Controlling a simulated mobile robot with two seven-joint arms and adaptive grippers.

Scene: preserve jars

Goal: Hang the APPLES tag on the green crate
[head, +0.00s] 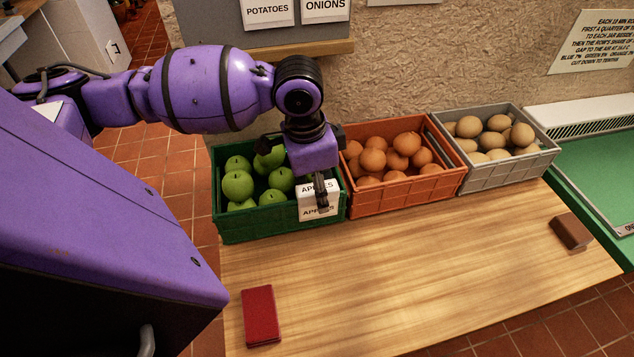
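The green crate (265,226) stands at the left of the wooden table and holds several green apples (238,184). My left gripper (322,204) points down over that corner, with a dark finger in front of the tag. It appears shut on the tag; the far finger is hidden. I cannot tell whether the tag rests on the crate's rim or is held just off it. My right gripper is not in view.
An orange crate (405,190) of brown round produce and a grey crate (508,174) of potatoes stand to the right. POTATOES (268,12) and ONIONS (325,9) tags hang on a grey board behind. A red block (261,315) and a brown block (571,231) lie on the table (420,270).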

